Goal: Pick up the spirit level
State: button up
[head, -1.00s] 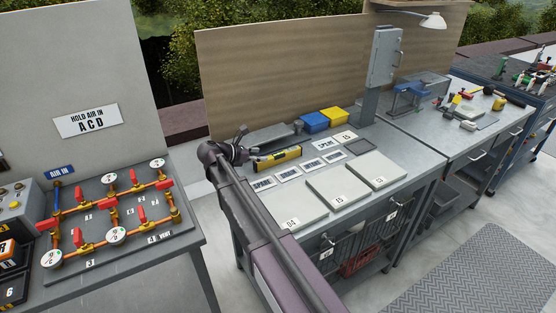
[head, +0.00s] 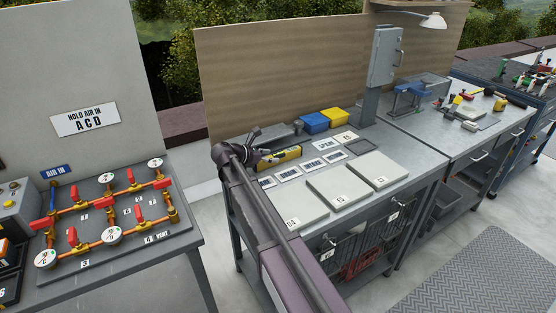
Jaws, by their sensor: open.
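The yellow spirit level (head: 289,154) lies on the grey workbench, near its back left, behind a row of white label plates. My gripper (head: 265,143) is at the left part of the level in the picture, with its dark fingers apart.
Pale numbered slabs (head: 338,192) lie in front. A grey post with a box (head: 385,56) stands at the right. A valve panel (head: 110,225) is on the left table.

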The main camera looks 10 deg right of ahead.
grip_shut()
jog(key=shift+r, duration=0.2)
dwell(0.5)
notch_tip(320, 180, up, 4)
jog(key=p, duration=0.4)
jog(key=shift+f, duration=0.15)
jog(key=s, duration=0.5)
jog(key=s+d, duration=0.1)
jog(key=s, duration=0.4)
jog(key=s+r+p, duration=0.1)
jog(key=s, duration=0.5)
jog(key=shift+d, duration=0.15)
